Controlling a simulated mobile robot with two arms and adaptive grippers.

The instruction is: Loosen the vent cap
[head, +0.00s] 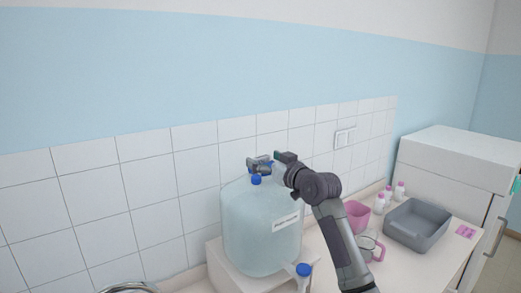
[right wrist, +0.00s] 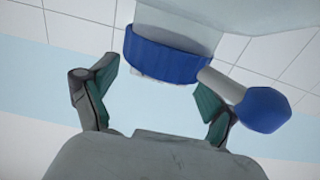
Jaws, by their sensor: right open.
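The large translucent carboy (head: 255,225) stands on a white block by the tiled wall. A wide blue cap sits on its neck, partly hidden by my right gripper (head: 260,163) in the head view. Which is the vent cap I cannot tell. My left gripper is not in view.
A blue-capped spigot (head: 303,270) sticks out low on the carboy's front. To the right on the counter are a pink beaker (head: 355,216), a pink-handled jug (head: 370,248), several small bottles (head: 379,204) and a grey tray (head: 417,226). A white cabinet (head: 455,165) stands beyond.

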